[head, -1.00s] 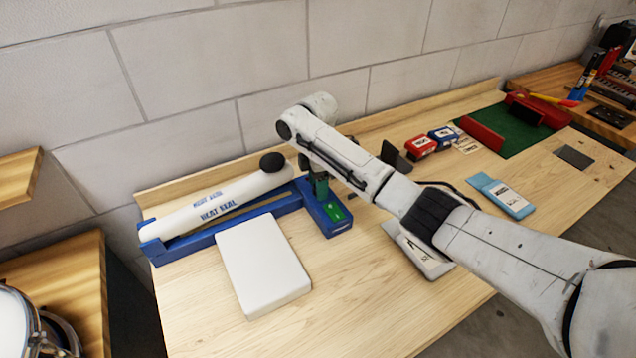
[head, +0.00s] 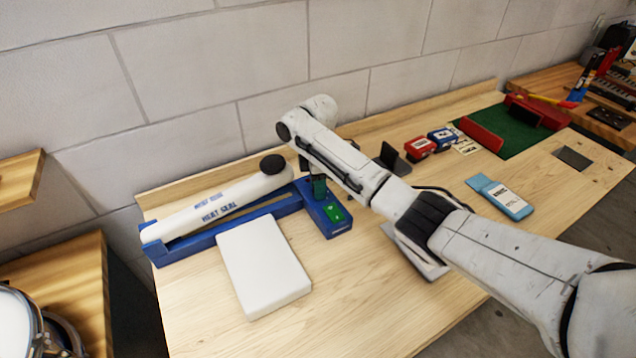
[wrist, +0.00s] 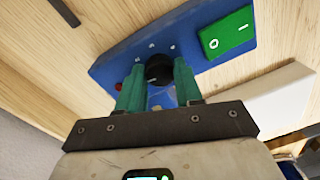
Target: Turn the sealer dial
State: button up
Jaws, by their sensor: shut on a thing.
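The heat sealer has a blue base (head: 222,236) and a white arm (head: 215,198) lettered "HEAT SEAL", with a black knob at the arm's end. In the wrist view its dial (wrist: 158,70) is a black round knob on the blue panel, with small white marks around it. My gripper (wrist: 158,84) has its green fingers shut on the dial, one on each side. In the head view my gripper (head: 318,187) is over the right end of the sealer, and the dial is hidden there. A green switch (wrist: 226,32) is beside the dial; it also shows in the head view (head: 335,212).
A white slab (head: 264,268) lies in front of the sealer. Red and blue boxes (head: 430,143), a green mat (head: 515,138) and a light blue packet (head: 502,197) lie to the right. A grey tray (head: 425,258) is partly under my arm. The wall is close behind.

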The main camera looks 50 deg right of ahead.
jog(key=m+p, duration=0.2)
jog(key=m, duration=0.1)
jog(key=shift+a+r, duration=0.1)
jog(key=m+p, duration=0.1)
jog(key=m, duration=0.6)
jog(key=shift+m, duration=0.4)
jog(key=m, duration=0.3)
jog(key=shift+m+t, duration=0.3)
jog(key=m, duration=0.3)
jog(key=shift+m, duration=0.3)
jog(key=m, duration=0.3)
jog(key=shift+m, duration=0.3)
jog(key=m, duration=0.3)
jog(key=shift+m, duration=2.1)
jog(key=shift+s, duration=0.1)
